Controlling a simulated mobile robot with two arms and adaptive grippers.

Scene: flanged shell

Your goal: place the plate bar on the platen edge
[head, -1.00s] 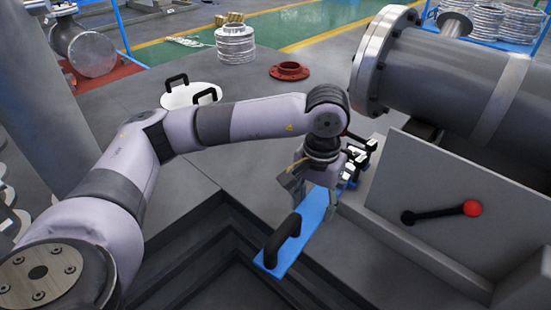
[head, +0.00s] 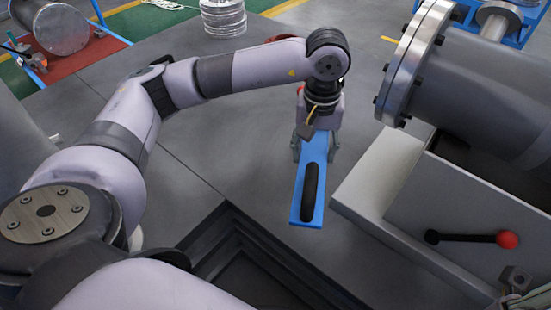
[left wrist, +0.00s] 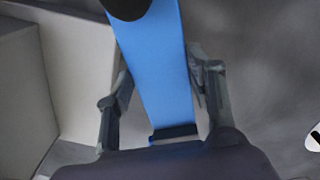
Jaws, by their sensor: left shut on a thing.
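The plate bar is a flat blue bar (head: 298,203) with a black handle on its face. My left gripper (head: 315,150) is shut on it near its far end, and the handle end points toward the head camera. In the left wrist view, the bar (left wrist: 160,62) runs between the two fingers of my left gripper (left wrist: 163,92); the round black handle end is at the top. The bar appears held above the grey surface, left of the light-grey machine base. I cannot tell for sure which edge is the platen edge.
A light-grey machine base (head: 380,180) carries a big flanged cylinder (head: 480,100) at the right. A red-knobbed lever (head: 470,238) is on its front. A dark stepped recess (head: 250,262) lies below the bar. Grey surface left of the base is clear.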

